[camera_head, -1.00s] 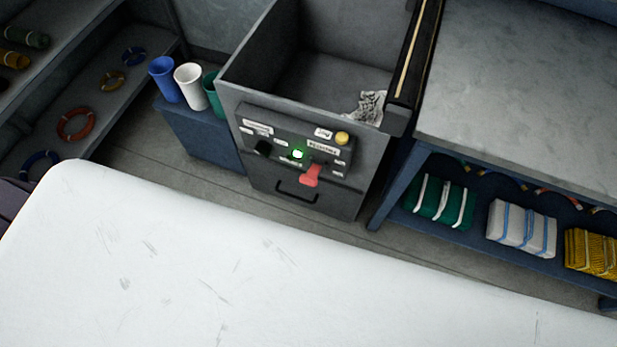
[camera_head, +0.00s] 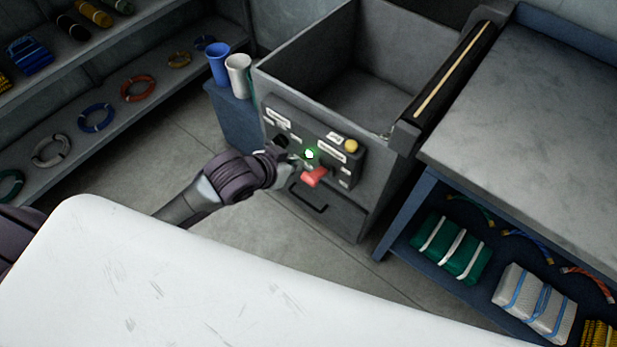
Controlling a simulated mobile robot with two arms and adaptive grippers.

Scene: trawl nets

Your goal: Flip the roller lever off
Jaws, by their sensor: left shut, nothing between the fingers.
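The red lever (camera_head: 314,177) sticks out of the dark control panel (camera_head: 357,165) on the front of the grey open-topped bin. A lit green lamp (camera_head: 310,154) is just above it, and a yellow button (camera_head: 351,146) is at the panel's upper right. My left gripper (camera_head: 287,158) is shut and empty in front of the panel's left part, to the left of the red lever. It appears apart from the lever; whether it touches the panel cannot be told. My right gripper is not in view.
A black drawer handle (camera_head: 308,197) is below the panel. Blue (camera_head: 217,62) and white (camera_head: 239,75) cups stand left of the bin (camera_head: 300,55). A grey-topped bench (camera_head: 530,130) is at the right. My white body top fills the lower foreground.

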